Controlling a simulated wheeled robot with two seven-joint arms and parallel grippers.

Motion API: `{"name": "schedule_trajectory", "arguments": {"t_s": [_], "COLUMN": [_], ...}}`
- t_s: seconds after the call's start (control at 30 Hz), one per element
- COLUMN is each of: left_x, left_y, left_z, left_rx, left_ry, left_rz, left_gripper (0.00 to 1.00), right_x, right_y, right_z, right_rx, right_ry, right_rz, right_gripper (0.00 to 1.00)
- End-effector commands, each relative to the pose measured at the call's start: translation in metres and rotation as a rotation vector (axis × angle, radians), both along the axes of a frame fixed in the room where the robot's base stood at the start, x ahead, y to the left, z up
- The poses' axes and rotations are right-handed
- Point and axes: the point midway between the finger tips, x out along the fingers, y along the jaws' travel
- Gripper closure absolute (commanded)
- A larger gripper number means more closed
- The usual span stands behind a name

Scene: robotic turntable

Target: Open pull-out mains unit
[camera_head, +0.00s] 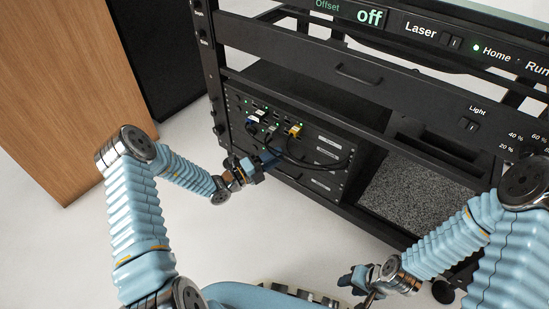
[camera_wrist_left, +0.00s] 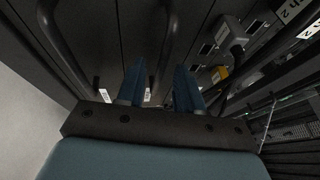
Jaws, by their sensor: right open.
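The dark rack unit with plugs and small green lights (camera_head: 285,120) sits in the lower left of the black rack in the head view. I cannot tell which panel is the pull-out mains unit. My left gripper (camera_head: 270,160) is at the front of this unit, by its lower left. In the left wrist view its two blue fingers (camera_wrist_left: 159,88) are apart, with a dark curved handle bar (camera_wrist_left: 168,45) showing between them. I see no contact. A second handle bar (camera_wrist_left: 60,45) is to the left. My right gripper (camera_head: 360,280) is open and empty, low in front of the rack.
Cables and a yellow plug (camera_head: 295,130) hang at the unit's front, close to my left gripper; the yellow plug also shows in the left wrist view (camera_wrist_left: 219,74). A wooden panel (camera_head: 60,80) stands at the left. The pale floor (camera_head: 250,240) before the rack is clear.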

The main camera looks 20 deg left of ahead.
Motion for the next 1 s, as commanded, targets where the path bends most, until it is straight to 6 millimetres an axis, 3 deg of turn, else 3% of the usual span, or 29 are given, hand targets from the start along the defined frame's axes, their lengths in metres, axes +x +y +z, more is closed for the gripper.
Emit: {"name": "schedule_trajectory", "arguments": {"t_s": [0.27, 0.5, 1.0], "left_x": [0.0014, 0.0011, 0.001], "left_y": [-0.0013, -0.0012, -0.0012], "left_z": [0.0004, 0.0005, 0.0], "left_rx": [0.0, 0.0, 0.001], "left_ry": [0.0, 0.0, 0.001], "left_rz": [0.0, 0.0, -0.001], "left_gripper": [0.64, 0.99, 1.0], "right_x": [0.0, 0.0, 0.0], "right_y": [0.0, 0.0, 0.0001], "right_z": [-0.0001, -0.0001, -0.0002], "right_rx": [0.0, 0.0, 0.0], "right_ry": [0.0, 0.0, 0.0], "right_rz": [0.0, 0.0, 0.0], "right_gripper": [0.57, 0.57, 0.57]}}
